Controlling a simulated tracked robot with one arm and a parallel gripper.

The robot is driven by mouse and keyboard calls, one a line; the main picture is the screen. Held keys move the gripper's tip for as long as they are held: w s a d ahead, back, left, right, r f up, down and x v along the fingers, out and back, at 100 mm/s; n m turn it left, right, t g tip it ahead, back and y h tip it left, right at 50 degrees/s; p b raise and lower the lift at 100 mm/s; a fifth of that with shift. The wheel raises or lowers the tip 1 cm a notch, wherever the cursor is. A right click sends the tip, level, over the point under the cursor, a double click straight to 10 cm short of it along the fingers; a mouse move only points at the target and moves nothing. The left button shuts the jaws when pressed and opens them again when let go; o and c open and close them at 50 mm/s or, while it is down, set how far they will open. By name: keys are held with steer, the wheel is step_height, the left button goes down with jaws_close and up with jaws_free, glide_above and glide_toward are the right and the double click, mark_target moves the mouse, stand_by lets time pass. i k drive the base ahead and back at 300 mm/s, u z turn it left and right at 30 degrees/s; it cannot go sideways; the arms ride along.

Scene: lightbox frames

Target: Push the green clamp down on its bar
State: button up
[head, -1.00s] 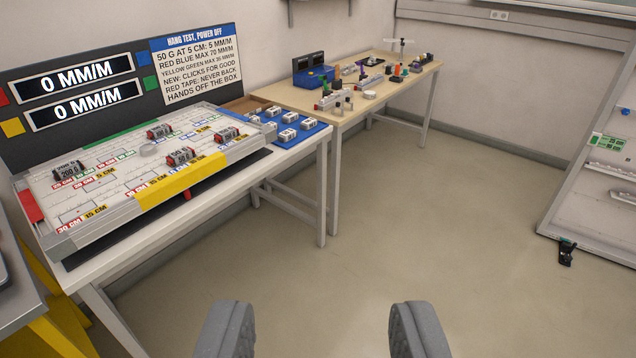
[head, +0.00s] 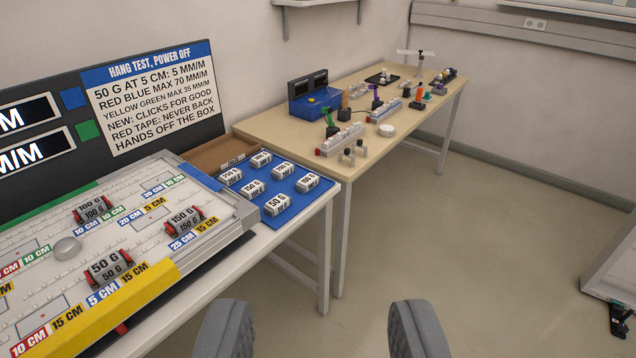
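A small green upright piece (head: 329,120), which looks like the green clamp, stands at the near end of the wooden-topped table (head: 262,130). It is beside a pale bar (head: 342,138) with a red end; at this size I cannot tell whether it sits on that bar or how far down it is. My gripper (head: 322,328) is open and empty, its two grey fingers wide apart at the bottom of the view, over the floor and well short of that table.
A white table at left carries a sloping board with weights (head: 108,267) and a blue mat (head: 291,212) holding several weights. Purple and orange pieces (head: 424,96) stand farther along the wooden table. A panel's edge shows at right.

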mark_target(328, 110)
steer(key=i, duration=2.75)
steer(key=z, duration=0.1)
